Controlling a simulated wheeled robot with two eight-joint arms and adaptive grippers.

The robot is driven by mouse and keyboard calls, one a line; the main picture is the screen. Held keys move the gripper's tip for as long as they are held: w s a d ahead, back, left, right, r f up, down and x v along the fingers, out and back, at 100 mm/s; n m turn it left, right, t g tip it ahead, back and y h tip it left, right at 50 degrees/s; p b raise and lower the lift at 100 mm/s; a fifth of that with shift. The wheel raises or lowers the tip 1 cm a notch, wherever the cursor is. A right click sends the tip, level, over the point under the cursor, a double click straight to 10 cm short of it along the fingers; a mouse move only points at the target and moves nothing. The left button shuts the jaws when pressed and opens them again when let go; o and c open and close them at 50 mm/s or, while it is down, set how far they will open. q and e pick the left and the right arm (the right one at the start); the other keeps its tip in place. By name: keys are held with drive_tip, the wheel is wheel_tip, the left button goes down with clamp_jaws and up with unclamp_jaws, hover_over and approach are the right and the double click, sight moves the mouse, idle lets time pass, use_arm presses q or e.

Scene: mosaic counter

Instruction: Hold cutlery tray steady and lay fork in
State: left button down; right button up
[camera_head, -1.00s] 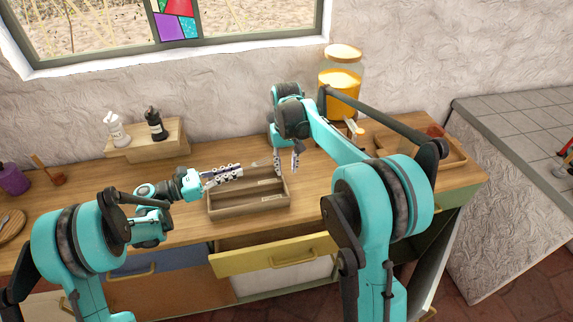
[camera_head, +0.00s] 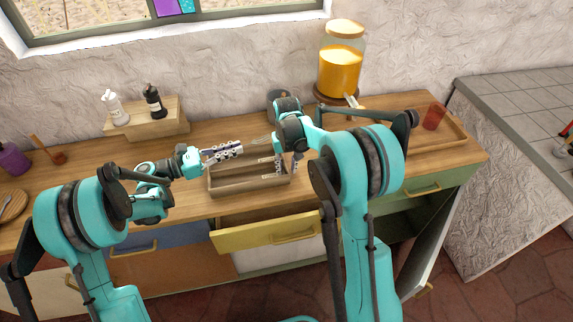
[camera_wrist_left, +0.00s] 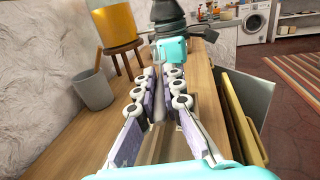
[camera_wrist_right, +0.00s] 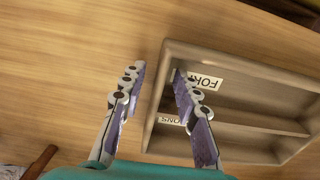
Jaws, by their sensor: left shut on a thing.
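The wooden cutlery tray (camera_head: 213,187) sits on the counter in the head view. In the right wrist view its rim (camera_wrist_right: 225,55) and labelled compartments show, one label reading "FOR" and then cut off. My left gripper (camera_head: 240,149) is above the tray's back left part, shut on the fork (camera_head: 262,140), whose end points right above the tray. In the left wrist view a thin metal strip shows between the fingers (camera_wrist_left: 160,90). My right gripper (camera_wrist_right: 157,76) is open at the tray's right end, one finger outside the wall and one inside. Contact with the wall is unclear.
A juice dispenser (camera_head: 339,72) stands behind to the right, with a grey cup (camera_head: 277,100) near it. A wooden stand (camera_head: 146,121) holds two bottles. A yellow drawer (camera_head: 250,237) stands open below the tray. A red cup (camera_head: 434,116) is on a tray at right.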

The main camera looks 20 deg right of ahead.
sight(228, 174)
clamp_jaws()
use_arm(q)
drive_tip(key=shift+m+g, duration=0.5)
drive_tip(key=shift+g, duration=0.3)
drive_tip(key=shift+w+a+f, duration=0.1)
drive_tip(key=shift+a+f, duration=0.4)
drive_tip(key=shift+f, duration=1.35)
drive_tip(key=shift+w+a+f, duration=0.1)
drive_tip(key=shift+a+f, duration=0.35)
drive_tip(key=shift+f, duration=1.35)
drive_tip(key=shift+w+a+f, duration=0.1)
drive_tip(key=shift+a+f, duration=0.4)
drive_tip(key=shift+f, duration=1.35)
drive_tip(key=c, duration=1.6)
unclamp_jaws()
drive_tip(key=shift+a, duration=0.1)
